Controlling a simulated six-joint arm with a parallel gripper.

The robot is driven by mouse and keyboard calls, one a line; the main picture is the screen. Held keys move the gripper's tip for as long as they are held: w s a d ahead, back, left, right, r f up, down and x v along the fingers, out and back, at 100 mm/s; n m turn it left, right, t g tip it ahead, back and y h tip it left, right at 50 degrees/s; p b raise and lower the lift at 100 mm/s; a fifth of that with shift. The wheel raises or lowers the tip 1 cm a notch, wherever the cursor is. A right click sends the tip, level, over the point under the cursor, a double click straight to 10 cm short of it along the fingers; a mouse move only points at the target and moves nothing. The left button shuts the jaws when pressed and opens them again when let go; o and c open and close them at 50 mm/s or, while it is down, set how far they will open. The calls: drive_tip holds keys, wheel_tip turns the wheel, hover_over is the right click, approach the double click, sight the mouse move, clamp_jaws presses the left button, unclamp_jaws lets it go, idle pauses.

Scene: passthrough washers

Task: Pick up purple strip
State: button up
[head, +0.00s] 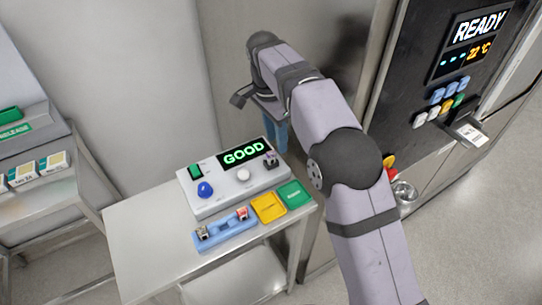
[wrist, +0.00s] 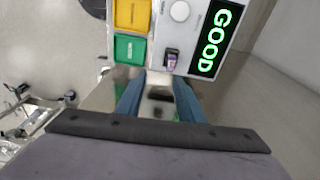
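A small dark piece with a purple tint, likely the purple strip (head: 271,160), stands at the right end of the grey test box (head: 222,190) under the lit GOOD display. It also shows in the wrist view (wrist: 171,60), just beyond my fingertips. My gripper (head: 275,130) hangs behind the box's far right corner, its blue fingers partly hidden by the box. In the wrist view the fingers (wrist: 158,85) are apart with no strip held between them. A pale and dark blurred patch shows between them, too unclear to name.
A yellow tray (head: 268,207) and a green tray (head: 295,194) lie in front of the box. A blue holder (head: 225,230) with small pieces at both ends lies left of them on the metal table (head: 150,235). A dark machine reading READY (head: 440,80) stands at the right.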

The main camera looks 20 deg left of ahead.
sight(271, 152)
drive_tip(key=shift+w+a+f, duration=0.1)
drive_tip(key=shift+w+a, duration=0.1)
drive_tip(key=shift+a, duration=0.25)
drive_tip(key=shift+w+a+f, duration=0.1)
drive_tip(key=shift+w+a, duration=0.1)
drive_tip(key=shift+a, duration=0.2)
drive_tip(key=shift+w+d+f, duration=0.1)
drive_tip(key=shift+f, duration=0.95)
drive_tip(key=shift+f+p, duration=1.45)
drive_tip(key=shift+f, duration=1.15)
drive_tip(key=shift+c, duration=0.6)
clamp_jaws()
